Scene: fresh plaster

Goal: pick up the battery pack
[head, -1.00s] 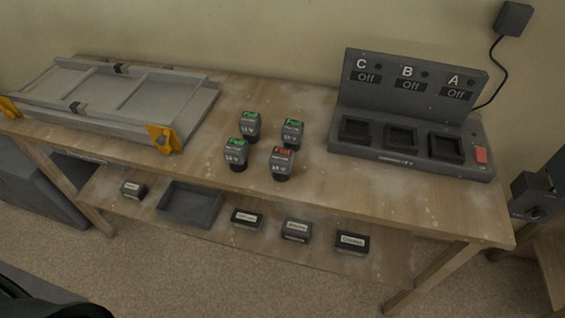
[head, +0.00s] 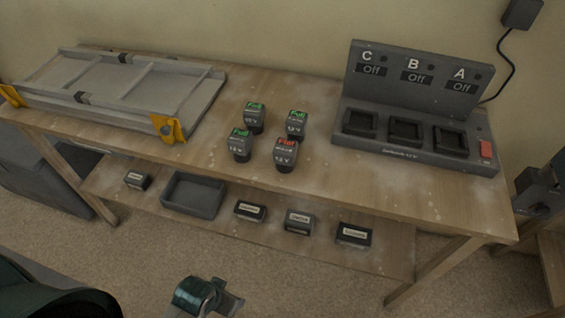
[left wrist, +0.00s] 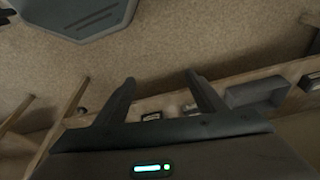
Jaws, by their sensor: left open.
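Several dark battery packs with grey tops stand grouped mid-bench in the head view. The front right pack (head: 286,154) has a red "Flat" label. The front left (head: 240,146), rear left (head: 254,118) and rear right (head: 296,125) packs have green labels reading "Full". Their small voltage print is hard to read. My left arm shows low in the head view, below and in front of the bench; its fingers are not clear there. In the left wrist view my left gripper (left wrist: 160,80) is open and empty, its fingers wide apart. My right gripper is not in view.
A grey charger (head: 415,148) with empty bays A, B and C, all "Off", stands at the right. A grey frame (head: 130,85) with orange corner pieces lies at the left. The lower shelf holds an open tray (head: 192,195) and several labelled boxes (head: 299,222).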

